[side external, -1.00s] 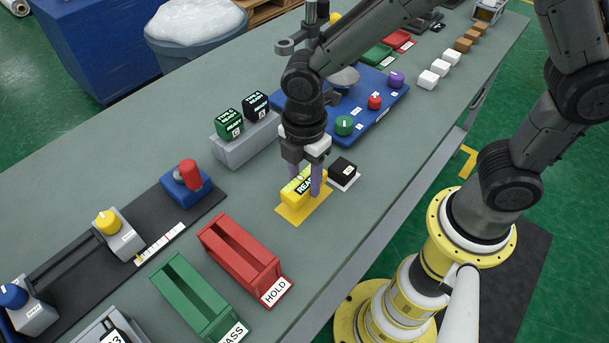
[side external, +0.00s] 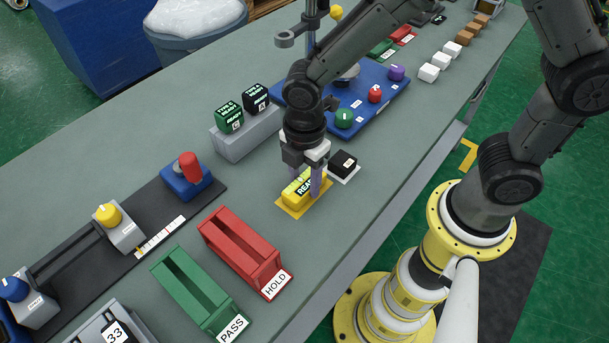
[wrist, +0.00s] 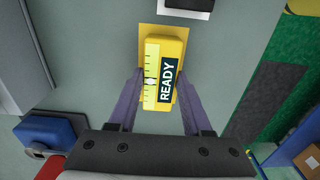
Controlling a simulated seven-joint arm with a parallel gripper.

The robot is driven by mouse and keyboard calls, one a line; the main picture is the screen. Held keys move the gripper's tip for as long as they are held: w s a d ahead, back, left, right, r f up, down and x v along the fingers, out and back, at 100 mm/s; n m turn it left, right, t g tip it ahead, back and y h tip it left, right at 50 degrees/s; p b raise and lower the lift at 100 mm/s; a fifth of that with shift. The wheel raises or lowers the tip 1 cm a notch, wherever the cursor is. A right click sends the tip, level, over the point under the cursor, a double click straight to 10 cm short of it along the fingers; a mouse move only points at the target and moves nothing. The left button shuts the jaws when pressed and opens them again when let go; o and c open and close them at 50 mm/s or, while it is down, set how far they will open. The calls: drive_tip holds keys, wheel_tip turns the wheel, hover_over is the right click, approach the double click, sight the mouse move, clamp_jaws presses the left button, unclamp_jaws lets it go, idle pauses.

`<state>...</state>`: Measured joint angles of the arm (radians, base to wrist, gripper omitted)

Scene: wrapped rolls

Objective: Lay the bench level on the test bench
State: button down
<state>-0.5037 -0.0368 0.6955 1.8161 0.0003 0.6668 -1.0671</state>
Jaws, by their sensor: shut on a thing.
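The bench level is a yellow block with a READY label and a graduated strip (side external: 297,194); it also shows in the wrist view (wrist: 167,55). My gripper (side external: 306,187) is shut on it, with one purple finger along each long side (wrist: 157,90). The level is upright and over the yellow pad (side external: 289,212) on the grey test bench (side external: 345,225). It sits on the pad or just above it; I cannot tell which. The fingers hide part of its sides.
A black block (side external: 343,162) on a white pad stands just behind the level. The red HOLD tray (side external: 240,245) and green PASS tray (side external: 192,288) are in front. A blue board with knobs (side external: 372,110) and a grey stand with two labelled blocks (side external: 240,140) are further back.

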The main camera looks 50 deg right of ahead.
drive_tip(key=shift+c, duration=1.3)
unclamp_jaws()
wheel_tip(320, 180, up, 14)
